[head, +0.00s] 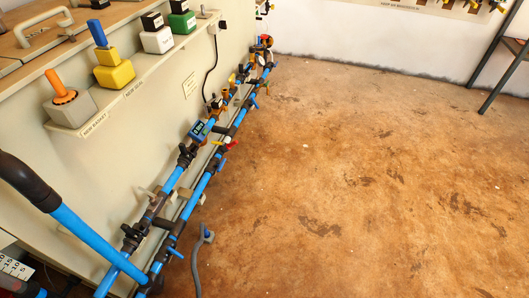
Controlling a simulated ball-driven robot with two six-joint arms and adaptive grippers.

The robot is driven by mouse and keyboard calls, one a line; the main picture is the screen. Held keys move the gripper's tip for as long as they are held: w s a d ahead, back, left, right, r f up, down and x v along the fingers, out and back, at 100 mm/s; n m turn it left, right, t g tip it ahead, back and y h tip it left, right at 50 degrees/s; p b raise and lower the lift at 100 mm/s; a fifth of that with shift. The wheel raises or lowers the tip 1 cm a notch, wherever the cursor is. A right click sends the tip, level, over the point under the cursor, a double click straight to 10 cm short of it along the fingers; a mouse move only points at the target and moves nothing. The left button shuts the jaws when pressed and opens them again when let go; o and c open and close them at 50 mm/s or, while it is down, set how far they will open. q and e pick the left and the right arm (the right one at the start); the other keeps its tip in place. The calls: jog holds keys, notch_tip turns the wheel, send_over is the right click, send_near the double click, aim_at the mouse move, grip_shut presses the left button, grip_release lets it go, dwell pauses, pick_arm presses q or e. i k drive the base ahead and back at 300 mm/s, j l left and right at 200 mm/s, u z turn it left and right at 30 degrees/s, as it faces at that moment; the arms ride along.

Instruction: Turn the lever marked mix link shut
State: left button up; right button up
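Two blue pipe runs with dark fittings go along the foot of the beige cabinet, from the lower left to the far wall. Several small levers sit on them: a blue lever (175,252) near the front, a red lever (231,143) midway, and a blue lever (254,104) further back. No mark reading mix link is legible, so I cannot tell which lever it is or how it stands. Neither of my grippers is in view.
A ledge on the cabinet (125,180) holds a grey block with an orange peg (73,109), a yellow block (113,74), and white and green blocks. A grey hose (196,265) lies on the floor. The brown floor (370,180) is clear; a dark-legged table stands far right.

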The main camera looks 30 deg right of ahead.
aim_at(220, 166)
jog(key=z, duration=0.55)
jog(key=i+l, duration=0.3)
jog(key=i+l+u, duration=0.75)
jog(key=l+u, duration=0.3)
jog(key=u, duration=0.25)
